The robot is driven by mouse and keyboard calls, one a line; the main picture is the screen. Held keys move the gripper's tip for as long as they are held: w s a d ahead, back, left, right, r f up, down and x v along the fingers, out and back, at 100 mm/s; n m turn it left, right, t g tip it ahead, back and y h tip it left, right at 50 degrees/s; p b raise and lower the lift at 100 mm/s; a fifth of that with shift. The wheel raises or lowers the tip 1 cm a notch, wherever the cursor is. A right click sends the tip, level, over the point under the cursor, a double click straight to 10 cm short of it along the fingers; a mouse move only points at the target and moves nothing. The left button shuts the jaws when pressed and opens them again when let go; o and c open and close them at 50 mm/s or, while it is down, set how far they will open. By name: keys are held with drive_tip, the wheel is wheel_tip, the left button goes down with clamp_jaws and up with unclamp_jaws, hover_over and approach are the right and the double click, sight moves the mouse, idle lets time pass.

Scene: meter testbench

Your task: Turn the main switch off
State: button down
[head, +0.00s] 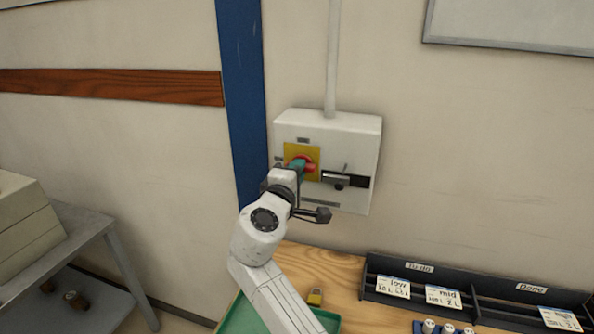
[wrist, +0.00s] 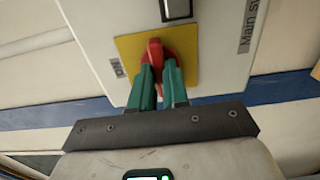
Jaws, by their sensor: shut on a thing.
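The main switch is a red rotary handle (head: 308,166) on a yellow plate (head: 291,151), on the front of a white wall box (head: 345,130). In the wrist view the red handle (wrist: 156,48) stands up between my finger pads, with the yellow plate (wrist: 127,47) behind it. My gripper (head: 299,166) is at the box front, and its green fingers (wrist: 158,72) are shut on the red handle. The fingers hide part of the handle.
A dark latch-like part (head: 345,180) sits on the box to the right of the handle. Below are a wooden bench, a green tray (head: 238,321), a yellow padlock-like item (head: 315,296) and a dark sorting rack (head: 420,299) with cards. A grey side table (head: 75,232) stands at left.

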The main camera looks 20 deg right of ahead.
drive_tip(key=shift+a, duration=0.1)
drive_tip(key=c, duration=1.1)
unclamp_jaws()
drive_tip(key=b+v, duration=0.2)
drive_tip(key=v, duration=0.8)
drive_tip(key=shift+s+a+b, duration=0.2)
drive_tip(key=shift+s+b, duration=0.1)
